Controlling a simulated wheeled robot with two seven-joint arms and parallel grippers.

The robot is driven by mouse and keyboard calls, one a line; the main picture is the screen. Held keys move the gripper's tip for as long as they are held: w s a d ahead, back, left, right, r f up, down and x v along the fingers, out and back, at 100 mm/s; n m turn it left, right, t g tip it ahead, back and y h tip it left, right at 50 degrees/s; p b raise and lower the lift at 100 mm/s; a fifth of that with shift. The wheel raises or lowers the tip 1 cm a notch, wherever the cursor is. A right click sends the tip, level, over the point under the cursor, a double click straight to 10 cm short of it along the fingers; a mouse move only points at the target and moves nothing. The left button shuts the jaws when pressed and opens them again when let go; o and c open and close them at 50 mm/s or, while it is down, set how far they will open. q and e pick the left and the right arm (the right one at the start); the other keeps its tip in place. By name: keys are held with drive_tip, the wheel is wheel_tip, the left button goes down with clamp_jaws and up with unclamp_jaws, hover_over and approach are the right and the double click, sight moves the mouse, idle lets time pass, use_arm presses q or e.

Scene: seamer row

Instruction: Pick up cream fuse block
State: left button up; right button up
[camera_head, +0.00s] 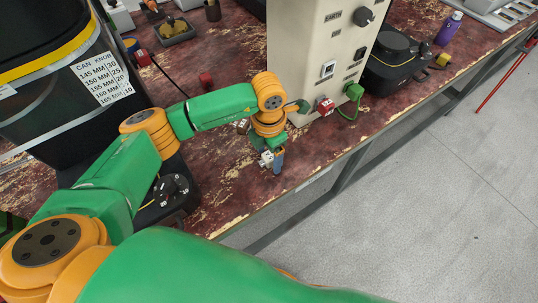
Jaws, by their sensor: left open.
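My left gripper (272,162) points down at the front part of the worn red bench, just left of the cream control cabinet's foot. It is open, and its fingers are small and partly covered by the orange wrist. A small pale piece shows at the fingers. I cannot tell whether it is the cream fuse block or part of the gripper, and no other cream block stands out. My right gripper is not in view.
The cream control cabinet (310,60) stands right of the gripper, with a red plug (325,106) and a green plug (354,91) at its base. A black dial box (172,188) stands left. The bench (225,185) is bare near its front edge.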

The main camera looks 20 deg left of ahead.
sight(269, 155)
use_arm(q)
clamp_jaws()
drive_tip(key=shift+r, duration=0.1)
wheel_tip(269, 155, up, 3)
drive_tip(key=shift+f, duration=0.1)
drive_tip(key=s+d+r+b, duration=0.1)
drive_tip(key=s+d+r, duration=0.7)
drive_tip(key=s+r, duration=0.2)
drive_tip(key=shift+s+d, duration=0.3)
drive_tip(key=shift+s, duration=0.3)
